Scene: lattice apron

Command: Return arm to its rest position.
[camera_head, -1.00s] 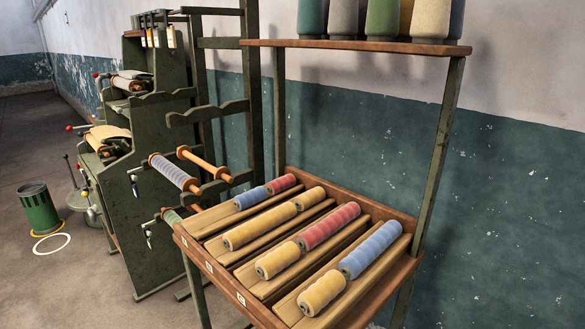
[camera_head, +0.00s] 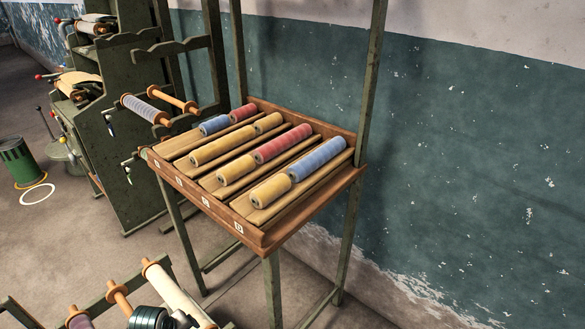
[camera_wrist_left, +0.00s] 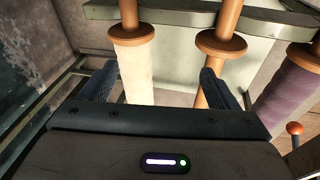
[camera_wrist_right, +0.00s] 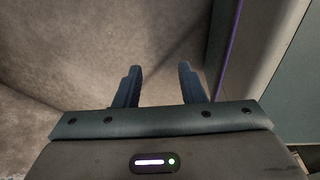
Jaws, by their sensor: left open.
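My left gripper (camera_wrist_left: 160,75) is open in the left wrist view, its two dark fingers wide apart. A cream-wrapped roller (camera_wrist_left: 136,72) shows between and beyond the fingers, and a bare wooden roller (camera_wrist_left: 209,92) passes behind the right finger. I cannot tell that either is touched; nothing is gripped. My right gripper (camera_wrist_right: 160,68) is open and empty in the right wrist view, with a narrower gap, over bare floor. Neither gripper can be made out clearly in the head view.
The cream roller (camera_head: 178,290) and bare roller (camera_head: 120,299) lie on a low green frame at the bottom. A slanted spool rack (camera_head: 262,238) holding yellow, red and blue spools stands in the middle. A green machine (camera_head: 135,85) and bin (camera_head: 18,162) stand left.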

